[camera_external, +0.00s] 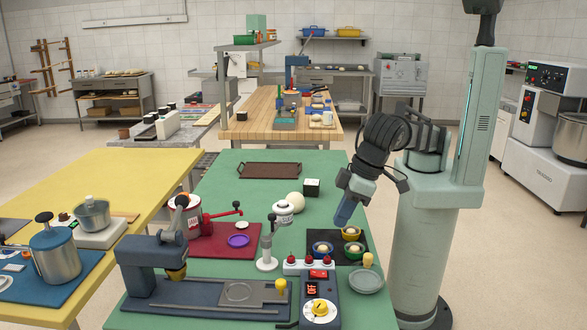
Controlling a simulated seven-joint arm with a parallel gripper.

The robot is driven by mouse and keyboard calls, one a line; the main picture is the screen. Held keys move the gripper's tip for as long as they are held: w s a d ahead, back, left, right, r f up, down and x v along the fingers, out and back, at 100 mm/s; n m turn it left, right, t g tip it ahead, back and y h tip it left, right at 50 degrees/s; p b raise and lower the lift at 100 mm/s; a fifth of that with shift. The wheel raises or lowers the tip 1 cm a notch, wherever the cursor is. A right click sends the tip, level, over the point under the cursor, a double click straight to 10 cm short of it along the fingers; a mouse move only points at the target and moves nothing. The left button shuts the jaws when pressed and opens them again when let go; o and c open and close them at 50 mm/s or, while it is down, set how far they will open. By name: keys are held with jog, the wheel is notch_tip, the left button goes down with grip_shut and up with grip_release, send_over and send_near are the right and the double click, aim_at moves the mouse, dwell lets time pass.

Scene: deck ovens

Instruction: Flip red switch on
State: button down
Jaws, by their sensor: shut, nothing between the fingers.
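The red switch (318,274) sits at the top of a dark blue control box (333,290) near the front of the green table. A small dark panel (311,290) with red marks, which seem to read OFF, is below it, and a yellow dial is lower down. The switch is too small to tell its position. My gripper (340,223) points down, shut and empty, above the table. In the picture it is above and slightly right of the switch, apart from it.
A white strip with red knobs (308,264) lies just behind the switch. Small bowls (322,249) on a black mat stand below my gripper. A white-and-grey stand (267,240) is to the left, and a grey plate (366,281) is to the right.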

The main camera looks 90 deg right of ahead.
aim_at(314, 272)
jog(key=x, duration=1.4)
